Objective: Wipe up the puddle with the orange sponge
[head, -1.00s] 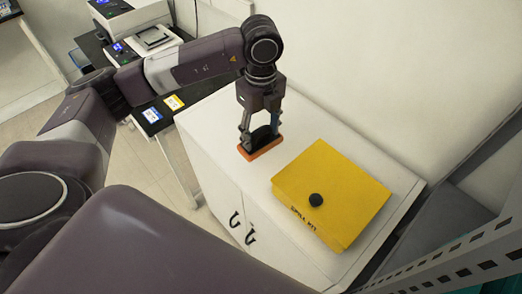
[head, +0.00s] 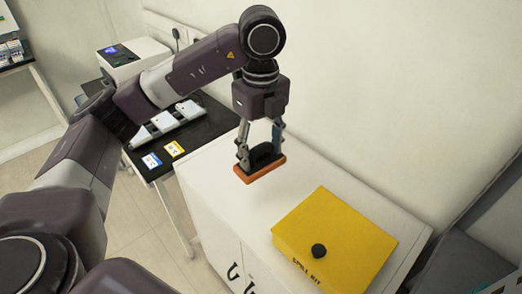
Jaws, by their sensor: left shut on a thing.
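My left gripper (head: 259,146) is shut on the orange sponge (head: 262,170), a flat orange block with a dark handle on top. It holds the sponge by the handle above the white cabinet top, to the left of the yellow box. The sponge's underside is hidden. I see no puddle in the head view. My right gripper is not in view.
A yellow spill kit box (head: 335,238) with a black knob sits on the white cabinet (head: 215,185). A black bench (head: 190,130) with white devices stands behind to the left. A wall closes off the back and right.

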